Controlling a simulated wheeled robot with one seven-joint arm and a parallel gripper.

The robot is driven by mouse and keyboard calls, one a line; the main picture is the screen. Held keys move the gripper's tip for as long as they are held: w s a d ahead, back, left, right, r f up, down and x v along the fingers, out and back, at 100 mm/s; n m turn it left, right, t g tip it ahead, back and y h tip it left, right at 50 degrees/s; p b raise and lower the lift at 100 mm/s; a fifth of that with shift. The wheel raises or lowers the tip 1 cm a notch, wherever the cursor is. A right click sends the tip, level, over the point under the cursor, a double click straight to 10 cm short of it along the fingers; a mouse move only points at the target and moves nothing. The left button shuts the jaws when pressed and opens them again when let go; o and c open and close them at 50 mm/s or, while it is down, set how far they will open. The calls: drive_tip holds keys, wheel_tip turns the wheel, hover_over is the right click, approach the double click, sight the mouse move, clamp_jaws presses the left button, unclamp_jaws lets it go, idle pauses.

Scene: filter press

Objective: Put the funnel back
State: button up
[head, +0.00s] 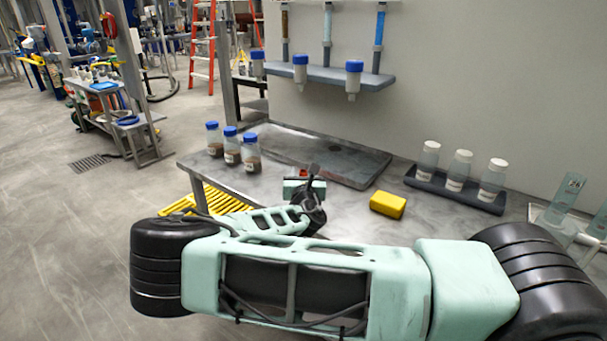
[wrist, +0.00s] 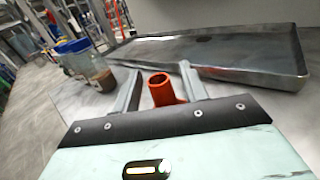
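A red-orange piece (wrist: 163,88) with an open round top stands between my fingertips in the wrist view; I take it for the funnel. Only its tube and part of a wider base show, and the gripper body hides the rest. A small red bit (head: 303,172) shows just beyond my gripper (head: 304,188) in the head view. In the wrist view my gripper (wrist: 160,85) has its fingers apart on both sides of the tube. A gap shows at the left finger; the base comes close to the right finger, and I cannot tell if they touch.
Blue-capped bottles (head: 232,147) stand at the table's left edge. A shallow metal tray (head: 330,160) lies behind my gripper. A yellow block (head: 387,205) and a dark rack (head: 455,190) of white-capped bottles are to the right. A wall shelf (head: 325,76) holds blue-topped vessels.

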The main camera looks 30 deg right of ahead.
drive_tip(key=shift+r, duration=0.15)
drive_tip(key=shift+s+a, duration=0.2)
drive_tip(key=shift+s, duration=0.1)
drive_tip(key=b+v, duration=0.2)
drive_tip(key=v, duration=0.9)
drive_tip(key=shift+s, duration=0.2)
